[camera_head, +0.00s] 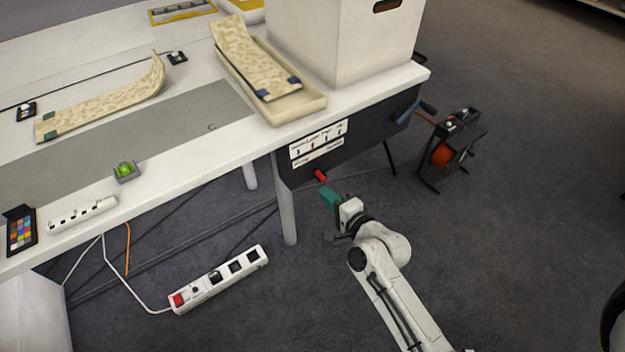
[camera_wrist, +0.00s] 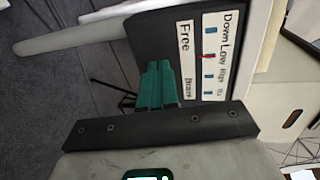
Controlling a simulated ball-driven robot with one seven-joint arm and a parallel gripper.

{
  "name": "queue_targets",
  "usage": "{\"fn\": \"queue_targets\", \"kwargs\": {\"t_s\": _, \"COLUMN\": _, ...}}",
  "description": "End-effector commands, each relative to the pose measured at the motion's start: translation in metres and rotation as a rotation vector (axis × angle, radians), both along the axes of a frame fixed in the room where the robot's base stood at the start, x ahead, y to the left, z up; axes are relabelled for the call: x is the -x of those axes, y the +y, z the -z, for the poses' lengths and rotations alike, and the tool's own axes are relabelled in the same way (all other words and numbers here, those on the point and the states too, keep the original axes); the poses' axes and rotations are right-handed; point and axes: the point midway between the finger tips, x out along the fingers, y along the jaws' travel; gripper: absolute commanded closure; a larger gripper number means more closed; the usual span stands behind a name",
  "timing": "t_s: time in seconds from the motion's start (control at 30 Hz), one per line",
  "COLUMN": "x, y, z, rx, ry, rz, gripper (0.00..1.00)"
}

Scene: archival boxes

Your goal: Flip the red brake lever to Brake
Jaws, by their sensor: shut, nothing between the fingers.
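The red brake lever (camera_head: 321,176) sticks out low on the dark control panel (camera_head: 362,143) at the table's end. A label on the panel reads Free at one end and Brake at the other, clear in the wrist view (camera_wrist: 187,60). I cannot tell which way the lever is set. My gripper (camera_head: 328,195) has teal fingers and is shut and empty, just below and right of the lever in the head view. In the wrist view the closed fingers (camera_wrist: 157,70) point at the panel beside the Free/Brake label. The lever is not visible there, perhaps hidden by the fingers.
A crank handle (camera_head: 425,107) juts from the panel's right end. A table leg (camera_head: 286,213) stands left of my gripper. A black stand with an orange reel (camera_head: 442,155) is to the right. A power strip (camera_head: 220,279) hangs or lies lower left. Floor around my arm is open.

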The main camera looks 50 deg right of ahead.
Motion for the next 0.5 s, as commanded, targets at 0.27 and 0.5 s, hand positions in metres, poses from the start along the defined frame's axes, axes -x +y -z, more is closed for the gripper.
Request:
{"fn": "queue_targets", "kwargs": {"t_s": 0.27, "x": -0.035, "y": -0.010, "z": 0.007, "rx": 0.003, "ry": 0.000, "rz": -0.002, "gripper": 1.00}}
{"fn": "queue_targets", "kwargs": {"t_s": 0.5, "x": -0.061, "y": -0.017, "z": 0.013, "rx": 0.004, "ry": 0.002, "rz": -0.003, "gripper": 1.00}}
